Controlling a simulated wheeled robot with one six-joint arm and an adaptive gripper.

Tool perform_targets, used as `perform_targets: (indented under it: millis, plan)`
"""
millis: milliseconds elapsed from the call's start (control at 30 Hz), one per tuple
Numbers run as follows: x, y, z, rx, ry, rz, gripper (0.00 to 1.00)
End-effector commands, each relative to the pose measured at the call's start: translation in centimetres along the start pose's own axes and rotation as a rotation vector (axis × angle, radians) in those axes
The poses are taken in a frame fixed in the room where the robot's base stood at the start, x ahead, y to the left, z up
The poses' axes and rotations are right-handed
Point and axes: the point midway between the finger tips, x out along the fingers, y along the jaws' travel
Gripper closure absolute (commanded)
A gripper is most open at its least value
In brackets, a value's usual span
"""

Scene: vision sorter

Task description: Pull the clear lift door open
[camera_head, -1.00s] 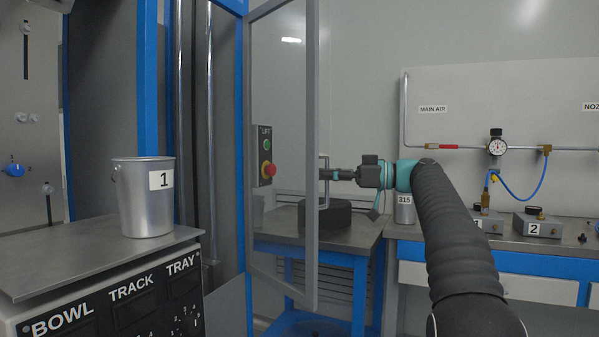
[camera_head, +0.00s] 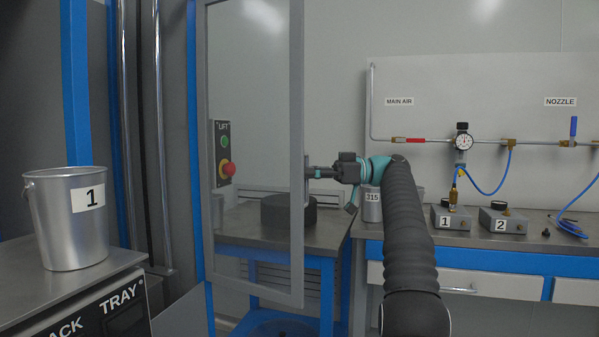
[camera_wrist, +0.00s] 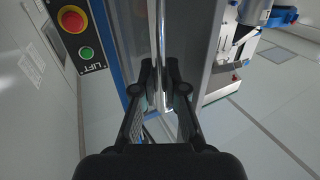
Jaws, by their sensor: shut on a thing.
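The clear lift door (camera_head: 297,110), a see-through panel in a grey frame, stands swung out from its blue post at centre left in the head view. Its upright metal handle (camera_head: 307,195) is on the right edge. My gripper (camera_head: 311,173) reaches the handle from the right. In the wrist view the handle (camera_wrist: 160,35) runs as a shiny vertical bar between the two black fingers of my gripper (camera_wrist: 160,92), which are shut on it. The fingertips are small and partly hidden by the door edge in the head view.
A LIFT button panel (camera_head: 224,155) with red and green buttons shows through the door. A metal bucket marked 1 (camera_head: 65,235) stands on the cabinet at left. A bench (camera_head: 470,262) with numbered boxes and air piping stands at right.

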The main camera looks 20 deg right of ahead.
Motion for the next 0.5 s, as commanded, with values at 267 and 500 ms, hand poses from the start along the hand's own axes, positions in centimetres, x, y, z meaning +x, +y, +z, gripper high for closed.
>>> perform_targets:
  millis: [267, 500]
  plan:
    - [-0.12, 0.02, -0.11, -0.002, 0.003, 0.002, 1.00]
    - [-0.30, 0.02, -0.10, -0.002, 0.002, 0.005, 0.63]
